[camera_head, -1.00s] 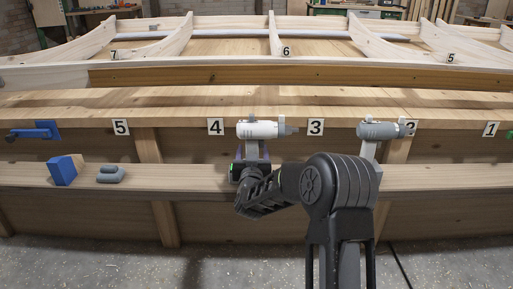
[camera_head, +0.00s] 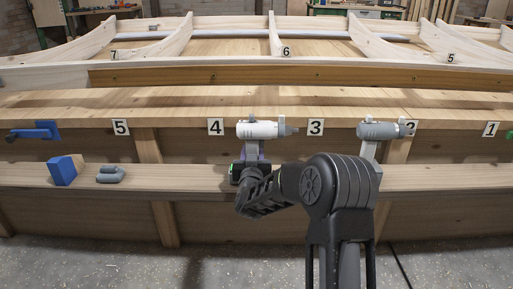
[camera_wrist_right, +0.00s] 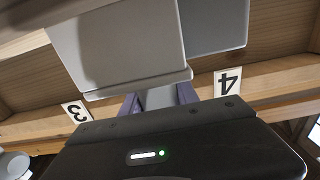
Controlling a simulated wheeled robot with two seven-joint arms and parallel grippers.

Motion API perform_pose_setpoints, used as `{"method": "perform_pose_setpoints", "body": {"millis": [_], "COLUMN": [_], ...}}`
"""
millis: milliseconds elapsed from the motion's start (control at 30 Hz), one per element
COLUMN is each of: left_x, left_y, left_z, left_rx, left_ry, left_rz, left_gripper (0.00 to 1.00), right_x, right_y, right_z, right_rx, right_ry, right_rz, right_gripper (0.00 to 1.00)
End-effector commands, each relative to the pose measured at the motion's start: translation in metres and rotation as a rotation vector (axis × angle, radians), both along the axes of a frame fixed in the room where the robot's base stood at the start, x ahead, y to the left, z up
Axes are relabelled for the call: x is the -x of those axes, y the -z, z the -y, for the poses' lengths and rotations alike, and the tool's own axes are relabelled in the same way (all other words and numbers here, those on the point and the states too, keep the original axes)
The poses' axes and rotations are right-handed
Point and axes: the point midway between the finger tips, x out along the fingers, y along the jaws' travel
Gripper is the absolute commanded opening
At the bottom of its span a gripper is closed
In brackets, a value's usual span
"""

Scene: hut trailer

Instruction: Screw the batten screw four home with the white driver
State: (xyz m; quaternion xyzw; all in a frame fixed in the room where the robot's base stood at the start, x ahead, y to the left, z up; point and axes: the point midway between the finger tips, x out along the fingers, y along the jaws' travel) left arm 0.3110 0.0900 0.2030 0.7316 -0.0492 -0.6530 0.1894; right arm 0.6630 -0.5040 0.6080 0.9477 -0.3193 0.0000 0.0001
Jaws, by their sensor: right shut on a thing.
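The white driver (camera_head: 262,130) is upright on its handle between plates 4 (camera_head: 215,127) and 3 (camera_head: 316,127), its grey nose pointing right in the head view. My right gripper (camera_head: 250,158) is shut on its handle from below. In the right wrist view the purple fingers (camera_wrist_right: 158,100) close on the handle, and the driver's pale underside (camera_wrist_right: 118,48) fills the top. Small dark dots show along the brown batten (camera_head: 300,77); I cannot tell which is batten screw four. My left gripper is in neither view.
A grey driver (camera_head: 380,131) stands right of the white one, by plate 2. A blue block (camera_head: 62,170) and a grey object (camera_head: 110,174) lie on the lower ledge (camera_head: 150,180) at left. A blue clamp (camera_head: 38,131) sits at far left. Pale curved ribs stand behind the batten.

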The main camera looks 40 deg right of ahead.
Motion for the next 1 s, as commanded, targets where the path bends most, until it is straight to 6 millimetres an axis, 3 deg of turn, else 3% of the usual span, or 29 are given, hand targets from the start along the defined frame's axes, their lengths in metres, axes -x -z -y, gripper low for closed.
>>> {"method": "perform_pose_setpoints", "body": {"millis": [667, 1000], "left_x": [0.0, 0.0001], "left_y": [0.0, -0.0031], "left_z": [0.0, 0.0], "left_rx": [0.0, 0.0], "left_ry": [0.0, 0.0], "left_rz": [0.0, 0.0], "left_gripper": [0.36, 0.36], "right_x": [0.0, -0.0005], "right_y": [0.0, -0.0091], "right_z": [0.0, 0.0003], "right_rx": [0.0, 0.003], "right_ry": [0.0, 0.001], "right_rz": [0.0, 0.008], "right_gripper": [0.0, 0.0]}}
